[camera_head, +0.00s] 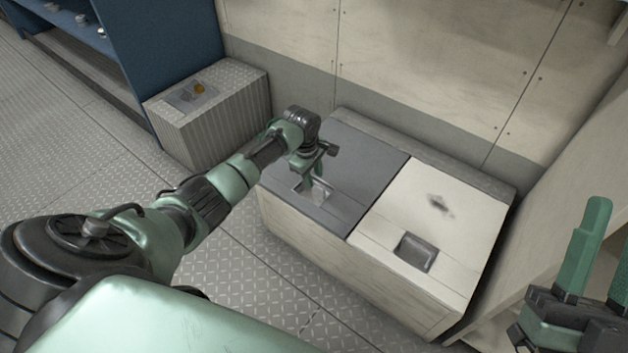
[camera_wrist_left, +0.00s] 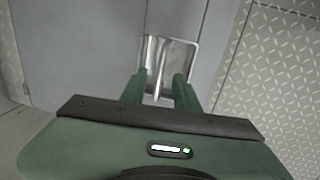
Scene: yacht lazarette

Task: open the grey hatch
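The grey hatch (camera_head: 365,160) is the left lid on a pale locker box and lies closed. A shiny recessed handle (camera_head: 314,190) sits near its front edge; it also shows in the left wrist view (camera_wrist_left: 168,60) as a metal recess with a thin bar. My left gripper (camera_head: 315,180) points down at this handle. In the left wrist view its two fingers (camera_wrist_left: 160,90) are apart, one on each side of the bar, with gaps visible. Fingertip depth in the recess is unclear. My right gripper (camera_head: 610,235) is at the right edge, fingers apart and empty.
A cream hatch (camera_head: 465,215) with a dark latch (camera_head: 415,252) and a dark smudge is beside the grey one. A ribbed box (camera_head: 215,115) and blue shelving (camera_head: 165,50) stand at the left. A panelled wall (camera_head: 430,60) is behind. The plate floor in front is clear.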

